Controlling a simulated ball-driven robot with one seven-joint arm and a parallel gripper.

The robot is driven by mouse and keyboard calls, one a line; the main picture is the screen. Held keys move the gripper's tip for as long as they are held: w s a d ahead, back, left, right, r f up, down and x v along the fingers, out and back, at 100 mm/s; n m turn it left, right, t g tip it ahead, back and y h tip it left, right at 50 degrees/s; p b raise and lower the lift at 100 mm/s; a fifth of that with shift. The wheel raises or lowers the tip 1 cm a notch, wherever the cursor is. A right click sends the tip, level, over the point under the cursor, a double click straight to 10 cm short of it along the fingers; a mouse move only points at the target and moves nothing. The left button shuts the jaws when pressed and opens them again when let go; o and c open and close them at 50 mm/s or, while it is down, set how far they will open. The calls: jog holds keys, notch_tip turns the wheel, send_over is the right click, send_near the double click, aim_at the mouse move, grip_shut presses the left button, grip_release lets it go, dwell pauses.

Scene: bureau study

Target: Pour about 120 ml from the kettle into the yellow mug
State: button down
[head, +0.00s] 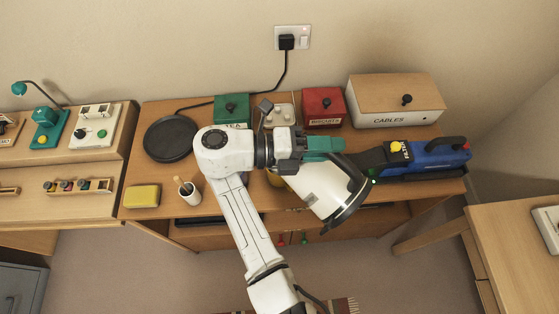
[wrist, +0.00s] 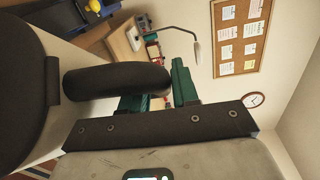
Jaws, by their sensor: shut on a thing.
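The cream kettle (head: 320,190) with a black handle (head: 352,170) is tilted steeply, its dark round end toward the lower right. My gripper (head: 322,148), with teal fingers, is shut on the kettle's handle. In the wrist view the black handle (wrist: 115,81) and part of the cream kettle body (wrist: 62,85) fill the left side. The kettle's spout and any stream are hidden too.
A round black plate (head: 170,138) lies on the desk's left, near a cord from the wall socket. Green, red and white CABLES boxes (head: 395,102) line the back. A blue tool (head: 437,156) lies right.

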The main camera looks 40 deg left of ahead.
aim_at(347, 183)
jog(key=d, duration=0.1)
jog(key=d+f, duration=0.1)
jog(key=d+m+y, duration=0.1)
jog(key=shift+w+d+f+g, duration=0.1)
jog(key=shift+d+f+g, duration=0.1)
jog(key=shift+f+g, duration=0.1)
jog(key=shift+m+g+y, duration=0.5)
jog(key=shift+m+y, duration=0.2)
jog(key=shift+y, duration=0.1)
jog(key=shift+w+d+f, duration=0.2)
jog(key=shift+d+f, duration=1.3)
jog(key=shift+d, duration=0.05)
